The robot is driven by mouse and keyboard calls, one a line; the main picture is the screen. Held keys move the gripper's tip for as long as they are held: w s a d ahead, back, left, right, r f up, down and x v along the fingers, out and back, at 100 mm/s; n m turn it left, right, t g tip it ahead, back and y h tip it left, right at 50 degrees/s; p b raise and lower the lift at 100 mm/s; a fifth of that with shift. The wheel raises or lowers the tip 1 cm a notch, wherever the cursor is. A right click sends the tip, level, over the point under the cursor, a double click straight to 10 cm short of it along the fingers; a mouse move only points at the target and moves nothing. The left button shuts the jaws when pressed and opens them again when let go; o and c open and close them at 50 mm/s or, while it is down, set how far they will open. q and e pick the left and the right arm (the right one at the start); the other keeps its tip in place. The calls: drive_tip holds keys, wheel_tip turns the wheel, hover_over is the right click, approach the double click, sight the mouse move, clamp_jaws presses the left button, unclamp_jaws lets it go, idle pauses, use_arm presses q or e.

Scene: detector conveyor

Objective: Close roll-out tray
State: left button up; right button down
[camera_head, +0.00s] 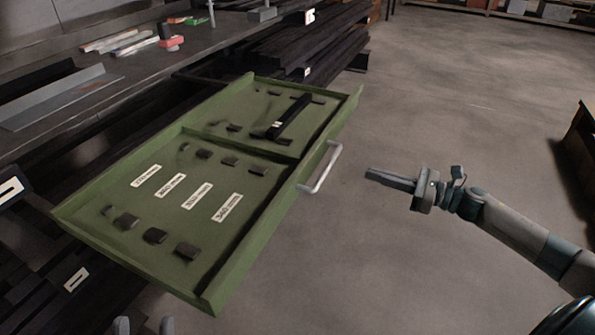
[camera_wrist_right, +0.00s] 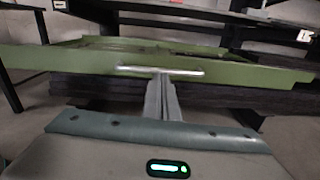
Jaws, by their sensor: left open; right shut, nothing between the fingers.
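The green roll-out tray (camera_head: 150,240) is pulled out from under the workbench in the head view. A silver handle (camera_head: 321,168) is on its front edge. My right gripper (camera_head: 368,174) is shut and empty, a short way to the right of the handle and apart from it. In the right wrist view, the shut fingers (camera_wrist_right: 160,78) point at the tray's front wall (camera_wrist_right: 60,58), close below the handle (camera_wrist_right: 185,71); contact is unclear. My left gripper (camera_head: 144,322) shows only its fingertips at the bottom edge, open, near the tray's lower corner.
The tray holds several small dark blocks, white labels and a black bar (camera_head: 290,116). The workbench (camera_head: 140,60) bears a metal angle piece and small tools. Dark beams (camera_head: 300,50) lie stacked beyond the tray.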

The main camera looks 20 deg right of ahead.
use_arm(q)
drive_tip(key=shift+s+a+r+t, duration=0.2)
drive_tip(key=shift+s+r+t, duration=0.1)
drive_tip(key=shift+s+r, duration=0.1)
use_arm(e)
drive_tip(key=shift+w+a+r+n, duration=0.15)
drive_tip(key=shift+a+r+n, duration=0.05)
drive_tip(key=shift+a+n, duration=0.3)
use_arm(q)
drive_tip(key=shift+w, duration=0.1)
use_arm(e)
drive_tip(key=b, duration=0.1)
approach(312, 157)
drive_tip(key=x, duration=0.4)
drive_tip(key=shift+w+a, duration=0.2)
drive_tip(key=shift+w, duration=0.1)
drive_tip(key=shift+x, duration=0.85)
use_arm(q)
drive_tip(key=shift+a+r+t, duration=0.3)
drive_tip(key=shift+r, duration=0.25)
drive_tip(key=shift+a+r+t, duration=0.3)
drive_tip(key=shift+r, duration=0.2)
drive_tip(key=shift+f, duration=0.1)
use_arm(e)
drive_tip(key=shift+a, duration=0.1)
